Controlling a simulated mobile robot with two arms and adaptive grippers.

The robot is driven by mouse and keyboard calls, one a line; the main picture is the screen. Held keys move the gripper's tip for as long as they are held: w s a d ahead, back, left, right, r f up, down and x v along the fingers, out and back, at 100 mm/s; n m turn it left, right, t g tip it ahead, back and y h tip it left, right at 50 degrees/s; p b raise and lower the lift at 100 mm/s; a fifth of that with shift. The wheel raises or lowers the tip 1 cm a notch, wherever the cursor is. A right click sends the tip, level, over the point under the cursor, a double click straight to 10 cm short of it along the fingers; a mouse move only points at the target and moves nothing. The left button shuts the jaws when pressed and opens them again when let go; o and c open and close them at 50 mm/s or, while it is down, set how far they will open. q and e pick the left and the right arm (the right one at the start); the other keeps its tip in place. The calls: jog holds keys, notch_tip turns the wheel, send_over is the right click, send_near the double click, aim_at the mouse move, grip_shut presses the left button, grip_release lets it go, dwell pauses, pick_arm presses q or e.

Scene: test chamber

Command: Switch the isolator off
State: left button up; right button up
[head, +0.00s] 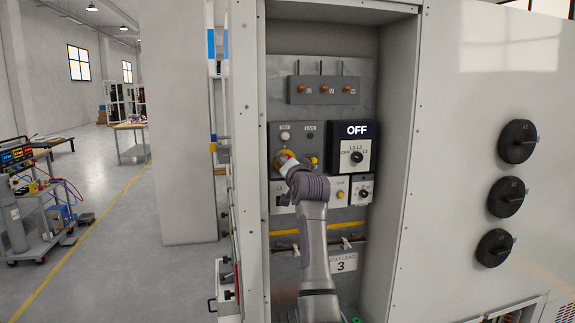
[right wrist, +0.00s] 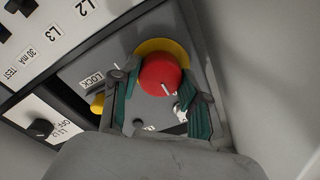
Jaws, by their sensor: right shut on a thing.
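The isolator's red rotary knob on a yellow round plate (head: 281,157) is on the grey panel inside the open cabinet, left of the black and white selector. In the right wrist view the red knob (right wrist: 160,73) has a short white mark on its face and sits between the teal finger pads. My right gripper (head: 289,165) is shut on this knob, with one finger on each side. Its arm hides part of the panel below. A "LOCK" label and a yellow part (right wrist: 97,103) are beside the knob. My left gripper is not in view.
A selector knob (head: 357,157) sits under a lit "OFF" display (head: 358,130). Smaller switches (head: 362,193) lie below. The cabinet's right side wall (head: 398,130) stands close to the panel. Several large black knobs (head: 517,141) are on the outer face at right.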

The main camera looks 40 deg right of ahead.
jog(key=o, duration=1.1)
jog(key=shift+o, duration=0.2)
jog(key=v, duration=1.2)
jog(key=shift+f, duration=0.1)
jog(key=s+a+r+p, duration=0.2)
jog(key=s+a+r, duration=0.2)
jog(key=s, duration=0.3)
jog(key=s+a+r+p, duration=0.2)
jog(key=s+a+r, duration=0.1)
jog(key=s+r, duration=0.2)
jog(key=shift+s+a+r, duration=0.35)
jog(key=shift+s, duration=0.75)
